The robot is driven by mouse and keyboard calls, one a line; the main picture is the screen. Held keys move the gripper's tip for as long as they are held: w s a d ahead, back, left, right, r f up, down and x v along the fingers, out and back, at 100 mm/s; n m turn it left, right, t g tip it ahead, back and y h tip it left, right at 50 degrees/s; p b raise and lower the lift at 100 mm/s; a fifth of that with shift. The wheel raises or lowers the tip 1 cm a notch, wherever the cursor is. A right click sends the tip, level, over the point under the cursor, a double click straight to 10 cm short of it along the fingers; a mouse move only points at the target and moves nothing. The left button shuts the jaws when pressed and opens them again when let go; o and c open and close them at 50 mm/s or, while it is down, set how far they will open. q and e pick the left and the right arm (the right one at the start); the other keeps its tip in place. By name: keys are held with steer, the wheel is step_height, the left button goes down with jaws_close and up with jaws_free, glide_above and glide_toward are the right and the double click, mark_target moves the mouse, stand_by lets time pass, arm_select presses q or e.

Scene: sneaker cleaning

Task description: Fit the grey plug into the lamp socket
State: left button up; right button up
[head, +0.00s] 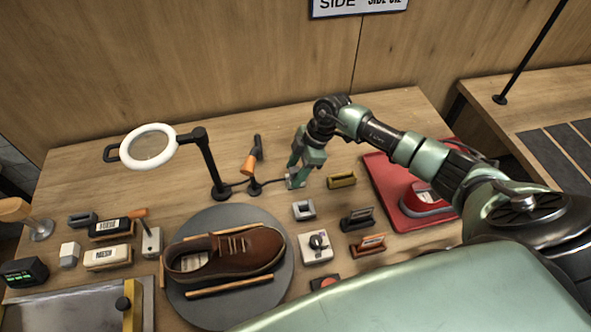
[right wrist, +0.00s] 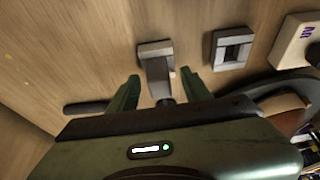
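My right gripper (head: 297,181) reaches down to the table at the back middle. In the right wrist view its two green fingers (right wrist: 158,82) stand apart, with a small grey block, seemingly the grey plug (right wrist: 155,54), between and just beyond them. Gaps show on both sides of it. In the head view the plug (head: 293,183) is partly hidden by the gripper, and a dark cable runs from it towards the ring lamp (head: 210,165). A grey square frame with a dark recess, possibly the lamp socket (head: 303,209), lies in front; the right wrist view shows it too (right wrist: 232,48). My left gripper is out of view.
A brown shoe (head: 228,252) lies on a round grey turntable (head: 215,216). An orange-handled tool (head: 250,165) stands left of my gripper.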

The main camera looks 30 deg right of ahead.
steer(key=shift+r, duration=0.1)
steer(key=b+v, duration=0.2)
steer(key=v, duration=0.5)
steer(key=shift+r, duration=0.3)
steer(key=shift+d, duration=0.15)
